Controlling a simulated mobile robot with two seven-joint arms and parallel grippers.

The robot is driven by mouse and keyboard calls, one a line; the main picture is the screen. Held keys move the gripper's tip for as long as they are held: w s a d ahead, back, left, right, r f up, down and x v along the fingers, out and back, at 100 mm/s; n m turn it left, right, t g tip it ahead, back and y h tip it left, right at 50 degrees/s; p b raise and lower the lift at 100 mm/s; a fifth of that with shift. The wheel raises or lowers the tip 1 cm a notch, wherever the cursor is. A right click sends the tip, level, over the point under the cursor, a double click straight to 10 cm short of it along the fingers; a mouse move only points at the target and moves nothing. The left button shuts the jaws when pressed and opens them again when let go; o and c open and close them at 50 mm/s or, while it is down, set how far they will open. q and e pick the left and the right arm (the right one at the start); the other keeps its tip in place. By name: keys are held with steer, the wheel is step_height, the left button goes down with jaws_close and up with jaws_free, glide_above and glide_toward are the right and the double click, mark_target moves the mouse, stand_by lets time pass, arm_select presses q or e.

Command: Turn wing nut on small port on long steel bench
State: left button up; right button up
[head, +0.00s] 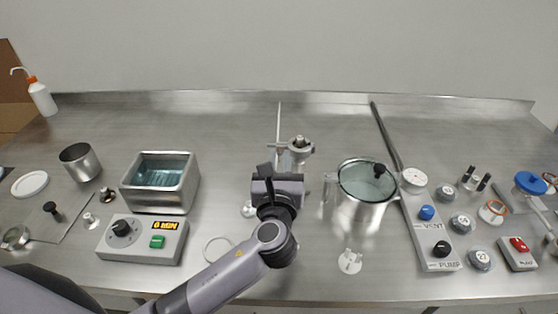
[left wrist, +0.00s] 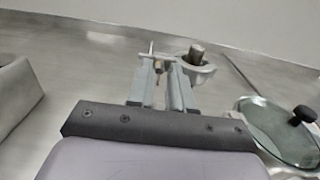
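The small port (head: 300,147) stands upright on the bench, right behind my left gripper, with a metal clamp ring around its top. In the left wrist view the ring (left wrist: 197,66) sits just right of the fingertips, and a small brass-coloured piece (left wrist: 158,68), seemingly the wing nut, shows between them. My left gripper (head: 284,158) reaches away from me; its two fingers (left wrist: 158,78) stand apart, with a gap around the brass piece. Contact with it cannot be made out. My right gripper is not in view.
A glass-lidded steel pot (head: 365,195) stands close on the right. A water bath (head: 161,182) and its timer box (head: 143,238) are on the left. A grey hose (head: 385,135) and a vent/pump panel (head: 432,235) lie right of the pot. The bench's back is largely clear.

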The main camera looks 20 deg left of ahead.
arm_select(q)
jaws_close()
steer(key=shift+n, duration=0.3)
steer(key=n, duration=0.2)
steer(key=shift+n, duration=0.3)
steer(key=shift+a+n+b, duration=0.1)
steer(key=shift+n+b, duration=0.35)
steer(key=shift+n, duration=1.35)
steer(key=shift+o, duration=0.3)
jaws_free()
